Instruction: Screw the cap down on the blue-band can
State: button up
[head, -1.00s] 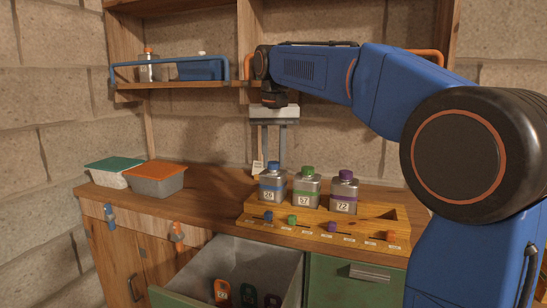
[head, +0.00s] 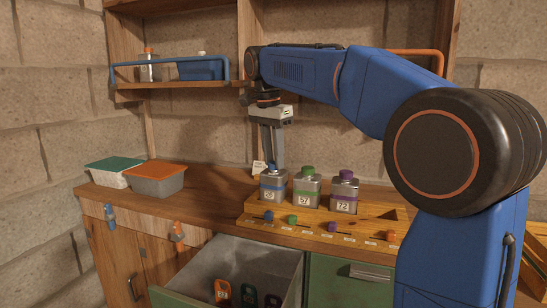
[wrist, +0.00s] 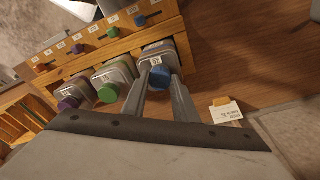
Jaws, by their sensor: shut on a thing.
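The blue-band can (head: 273,188) stands upright in the left place of a wooden rack, labelled 26. Its blue cap (wrist: 160,76) sits on top of the can. My gripper (head: 274,165) points down over the can, and its two fingers are shut on the blue cap. The fingers lie on either side of the cap in the wrist view (wrist: 161,84). The fingertips partly hide the cap in the head view, and I cannot tell how far down the cap sits.
A green-band can (head: 306,189) and a purple-band can (head: 343,193) stand close to the right in the same rack (head: 375,228). An open drawer (head: 232,262) is below. Two lidded tubs (head: 156,182) stand left.

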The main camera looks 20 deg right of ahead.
jog(key=o, duration=1.1)
jog(key=shift+d, duration=0.1)
jog(key=shift+o, duration=0.2)
jog(key=shift+c, duration=0.3)
jog(key=n, duration=0.6)
jog(key=shift+t, duration=0.3)
jog(key=n+y, duration=0.1)
jog(key=n, duration=1.1)
jog(key=shift+n+y, duration=0.3)
jog(key=shift+y, duration=0.1)
jog(key=n, duration=0.6)
jog(key=shift+y, duration=0.3)
